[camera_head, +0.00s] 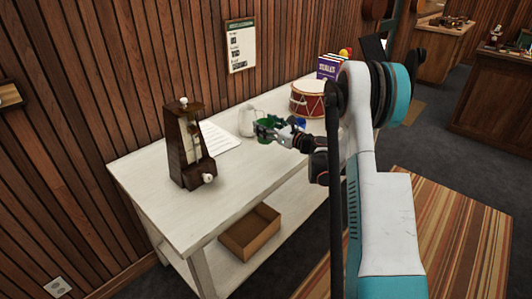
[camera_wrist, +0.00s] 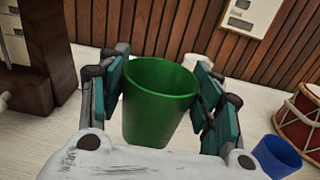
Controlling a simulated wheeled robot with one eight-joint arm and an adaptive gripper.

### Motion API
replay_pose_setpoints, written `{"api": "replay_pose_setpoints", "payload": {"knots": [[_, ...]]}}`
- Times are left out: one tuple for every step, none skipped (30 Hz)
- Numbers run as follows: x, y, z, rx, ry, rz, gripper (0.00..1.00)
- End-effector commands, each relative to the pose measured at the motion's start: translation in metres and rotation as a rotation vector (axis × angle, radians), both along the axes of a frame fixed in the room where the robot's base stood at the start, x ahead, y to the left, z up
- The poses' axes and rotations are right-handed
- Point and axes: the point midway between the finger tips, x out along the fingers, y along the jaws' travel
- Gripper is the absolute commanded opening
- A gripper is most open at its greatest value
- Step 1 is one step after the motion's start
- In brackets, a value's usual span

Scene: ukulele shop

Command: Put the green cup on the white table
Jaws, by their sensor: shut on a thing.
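The green cup (camera_wrist: 155,112) is upright between the two fingers of my gripper (camera_wrist: 163,100) in the wrist view. My gripper is shut on it, with the fingers on its left and right sides. In the head view the green cup (camera_head: 265,131) shows small at the end of my gripper (camera_head: 272,130), over the white table (camera_head: 190,222). I cannot tell whether the cup's base touches the table top.
A dark wooden metronome (camera_head: 186,145) stands left on the table. A white pitcher (camera_head: 246,120), a paper sheet (camera_head: 220,138), a red drum (camera_head: 308,98) and a blue cup (camera_wrist: 277,155) are close by. The table's front left part is clear. A brown box (camera_head: 249,232) sits on the lower shelf.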

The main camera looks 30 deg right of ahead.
Motion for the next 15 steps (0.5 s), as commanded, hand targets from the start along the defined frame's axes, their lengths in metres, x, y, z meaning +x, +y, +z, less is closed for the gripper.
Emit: {"api": "replay_pose_setpoints", "payload": {"knots": [[0.000, 0.000, -0.017, 0.000, 0.000, 0.000, 0.37], [0.000, 0.000, -0.024, 0.000, 0.000, 0.000, 0.37], [0.000, 0.000, -0.032, 0.000, 0.000, 0.000, 0.37], [0.000, 0.000, -0.037, 0.000, 0.000, 0.000, 0.37], [0.000, 0.000, -0.042, 0.000, 0.000, 0.000, 0.37], [0.000, 0.000, -0.048, 0.000, 0.000, 0.000, 0.37], [0.000, 0.000, -0.051, 0.000, 0.000, 0.000, 0.37], [0.000, 0.000, -0.054, 0.000, 0.000, 0.000, 0.37], [0.000, 0.000, -0.057, 0.000, 0.000, 0.000, 0.37], [0.000, 0.000, -0.058, 0.000, 0.000, 0.000, 0.37], [0.000, 0.000, -0.059, 0.000, 0.000, 0.000, 0.37], [0.000, 0.000, -0.060, 0.000, 0.000, 0.000, 0.37], [0.000, 0.000, -0.062, 0.000, 0.000, 0.000, 0.37], [0.000, 0.000, -0.064, 0.000, 0.000, 0.000, 0.37], [0.000, 0.000, -0.068, 0.000, 0.000, 0.000, 0.37]]}}
